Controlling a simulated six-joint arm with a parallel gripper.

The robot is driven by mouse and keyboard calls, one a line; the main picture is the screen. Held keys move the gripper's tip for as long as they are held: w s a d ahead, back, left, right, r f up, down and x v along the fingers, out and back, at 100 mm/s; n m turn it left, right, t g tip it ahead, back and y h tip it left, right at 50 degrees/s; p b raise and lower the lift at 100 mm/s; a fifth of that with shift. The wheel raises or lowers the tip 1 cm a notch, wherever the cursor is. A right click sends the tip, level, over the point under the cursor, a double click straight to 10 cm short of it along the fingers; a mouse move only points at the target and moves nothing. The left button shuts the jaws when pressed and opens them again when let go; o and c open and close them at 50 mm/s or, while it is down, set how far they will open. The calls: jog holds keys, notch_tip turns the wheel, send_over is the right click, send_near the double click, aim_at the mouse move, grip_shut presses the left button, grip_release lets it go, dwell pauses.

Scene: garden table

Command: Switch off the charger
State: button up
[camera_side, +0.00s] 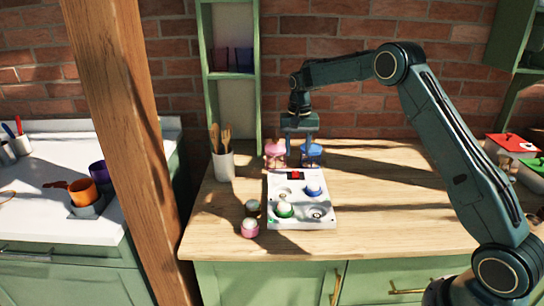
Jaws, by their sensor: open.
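The charger (300,200) is a white, flat box on the wooden worktop, with a small red switch (296,175) in a dark frame near its far edge. A blue-and-white round item (314,188) and a green-and-white one (285,209) sit in two of its round places; other places look empty. My gripper (300,152) points down just beyond the far edge of the charger, behind the switch. It is open and empty. Whether it touches anything is too small to tell.
A pink stand (274,150) and a blue stand (312,150) are close by my gripper. A brown round item (252,207) and a pink one (250,228) lie left of the charger. A utensil jar (224,165) stands further left. The worktop's right front is clear.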

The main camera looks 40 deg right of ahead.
aim_at(296, 176)
notch_tip(296, 176, down, 8)
jog(key=shift+f, duration=0.15)
dwell(0.3)
